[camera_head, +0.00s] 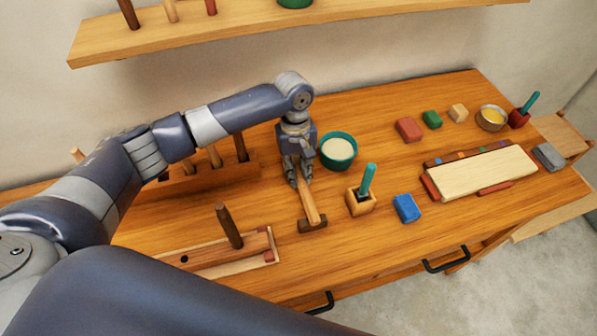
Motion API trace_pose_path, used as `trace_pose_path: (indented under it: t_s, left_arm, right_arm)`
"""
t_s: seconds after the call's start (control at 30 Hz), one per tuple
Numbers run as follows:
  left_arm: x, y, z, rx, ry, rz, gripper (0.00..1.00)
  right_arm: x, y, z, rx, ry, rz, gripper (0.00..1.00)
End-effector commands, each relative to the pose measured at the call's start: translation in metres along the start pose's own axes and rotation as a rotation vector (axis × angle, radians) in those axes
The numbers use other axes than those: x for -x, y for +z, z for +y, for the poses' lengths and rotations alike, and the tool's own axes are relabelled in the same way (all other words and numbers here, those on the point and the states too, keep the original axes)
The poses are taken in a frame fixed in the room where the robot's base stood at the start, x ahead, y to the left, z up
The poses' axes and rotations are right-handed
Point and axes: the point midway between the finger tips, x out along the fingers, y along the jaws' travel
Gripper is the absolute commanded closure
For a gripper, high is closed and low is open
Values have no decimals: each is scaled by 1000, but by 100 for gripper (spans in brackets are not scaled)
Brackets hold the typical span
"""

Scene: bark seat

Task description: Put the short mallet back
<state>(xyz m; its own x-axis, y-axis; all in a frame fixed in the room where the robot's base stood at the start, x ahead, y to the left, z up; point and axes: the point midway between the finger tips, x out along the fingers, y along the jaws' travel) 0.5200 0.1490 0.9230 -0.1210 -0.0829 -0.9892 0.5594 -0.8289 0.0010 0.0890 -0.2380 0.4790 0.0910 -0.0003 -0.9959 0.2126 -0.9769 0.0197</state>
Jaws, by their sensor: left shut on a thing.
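My left gripper (298,181) points down at the middle of the table and is shut on a mallet (310,205). The mallet has a pale wooden handle and a dark brown head, with the head toward the table's front edge. I cannot tell whether the head touches the table. A low wooden holder (205,258) lies front left, with an empty round hole and a dark upright handle (229,228) in it. A wooden rack (190,182) with several upright handles stands behind it, partly hidden by my left arm. My right gripper is not in view.
A green bowl (338,150) stands close to the right of the gripper. A wooden block (361,203) with a teal-handled tool and a blue block (406,208) are right of the mallet. A pale board (480,172) lies farther right. A shelf (240,32) hangs above.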

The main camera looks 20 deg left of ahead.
Motion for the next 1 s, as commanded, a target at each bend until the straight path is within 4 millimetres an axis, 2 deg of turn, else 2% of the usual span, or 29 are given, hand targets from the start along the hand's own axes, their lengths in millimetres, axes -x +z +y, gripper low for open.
trace_pose_path:
  t_s: [0.87, 0.9, 0.97, 1.0]
  left_arm:
    - [-5, -1, 0, -1, 1, 1, 100]
    - [-4, -1, 0, -1, 1, 1, 75]
    - [-4, -1, 0, -1, 1, 1, 62]
    - [-4, -1, 0, -1, 1, 1, 59]
  right_arm:
    - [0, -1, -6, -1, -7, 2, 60]
    - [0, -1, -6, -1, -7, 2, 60]
    - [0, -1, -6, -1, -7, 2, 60]
    - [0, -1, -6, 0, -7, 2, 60]
